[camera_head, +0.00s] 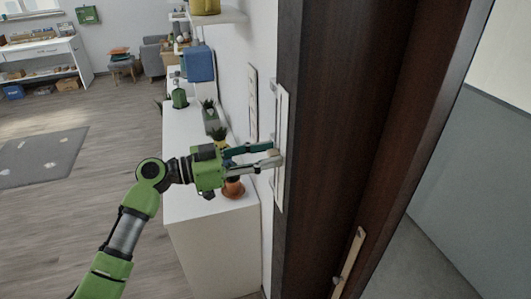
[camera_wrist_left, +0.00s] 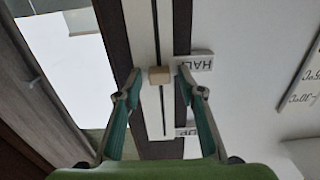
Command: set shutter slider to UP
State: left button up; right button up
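The shutter slider is a small light wooden knob (camera_wrist_left: 159,76) in the dark slot of a long white plate (camera_wrist_left: 141,25). In the head view the plate (camera_head: 281,185) is upright on the dark frame at centre right. The knob is close to the HALF label (camera_wrist_left: 195,62), and a partly hidden UP label (camera_wrist_left: 187,131) is lower in the wrist view. My left gripper (camera_head: 270,156) reaches the plate. In the wrist view its green fingers are spread on both sides of the knob, with visible gaps. My right gripper is not in view.
A white cabinet (camera_head: 215,245) with potted plants (camera_head: 232,187) stands beneath and beside my left gripper. A dark door frame (camera_head: 335,110) rises just right of the plate. A light handle (camera_head: 348,262) is at lower right. The floor at left is open.

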aim_at(281, 93)
pick_arm(q)
grip_shut()
notch_tip(281, 93, up, 15)
jog(key=shift+a+r+p, duration=0.1)
jog(key=shift+r+p, duration=0.1)
jog(key=shift+p, duration=0.15)
jog(key=shift+c, duration=0.6)
grip_release()
jog(key=shift+o, duration=0.6)
jog(key=shift+f, duration=0.1)
jog(key=shift+s+a+f, duration=0.1)
jog(key=shift+a, duration=0.35)
jog(key=v, duration=1.1)
jog(key=shift+d, duration=0.1)
